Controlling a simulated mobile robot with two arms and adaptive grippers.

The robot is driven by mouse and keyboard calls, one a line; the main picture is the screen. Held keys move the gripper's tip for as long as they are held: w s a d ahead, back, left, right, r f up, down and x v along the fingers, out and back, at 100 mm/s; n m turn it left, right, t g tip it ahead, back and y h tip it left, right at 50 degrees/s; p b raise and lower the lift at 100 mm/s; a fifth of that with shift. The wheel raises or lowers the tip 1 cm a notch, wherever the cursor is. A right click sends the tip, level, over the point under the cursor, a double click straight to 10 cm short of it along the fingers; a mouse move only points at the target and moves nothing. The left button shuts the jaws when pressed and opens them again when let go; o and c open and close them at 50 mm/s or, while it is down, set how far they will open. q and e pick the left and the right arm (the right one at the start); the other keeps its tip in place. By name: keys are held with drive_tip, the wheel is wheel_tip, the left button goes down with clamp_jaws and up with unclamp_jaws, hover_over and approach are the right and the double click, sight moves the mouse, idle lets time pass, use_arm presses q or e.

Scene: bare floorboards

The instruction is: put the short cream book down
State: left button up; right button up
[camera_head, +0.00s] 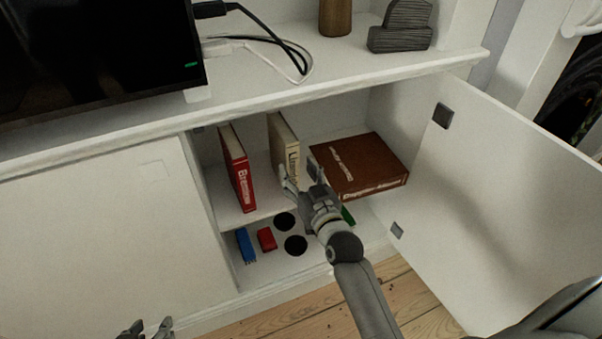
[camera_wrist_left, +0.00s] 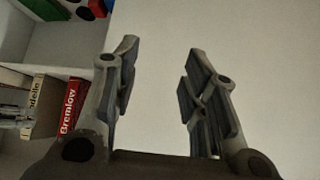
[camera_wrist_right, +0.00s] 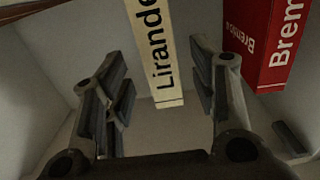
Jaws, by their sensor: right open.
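The short cream book (camera_head: 284,146) stands upright on the cabinet's inner shelf (camera_head: 258,190). In the right wrist view its lettered spine (camera_wrist_right: 158,55) shows between my finger pads. My right gripper (camera_head: 300,176) is open in front of this book, with its fingers apart on either side. I cannot tell whether a finger touches it; the gripper hides the book's lower part in the head view. My left gripper (camera_head: 146,328) is at the bottom edge of the head view, before the closed cabinet door. In the left wrist view (camera_wrist_left: 160,85) it is open and empty.
A red book (camera_head: 238,168) stands left of the cream book. A large brown book (camera_head: 360,165) lies flat to the right. Blue (camera_head: 245,245) and red (camera_head: 266,239) items lie on the lower level. The open door (camera_head: 510,190) bounds the right side.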

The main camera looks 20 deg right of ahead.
drive_tip(key=shift+s, duration=0.6)
drive_tip(key=s+a+f+n+g, duration=0.1)
drive_tip(key=s+f+g, duration=0.3)
drive_tip(key=s, duration=0.7)
drive_tip(key=s+a+f+g, duration=0.1)
drive_tip(key=s+f+g, duration=0.3)
drive_tip(key=s, duration=0.7)
drive_tip(key=shift+s+n+g+y, duration=0.2)
drive_tip(key=shift+n+g+y, duration=0.15)
drive_tip(key=shift+g, duration=0.75)
drive_tip(key=shift+f, duration=0.1)
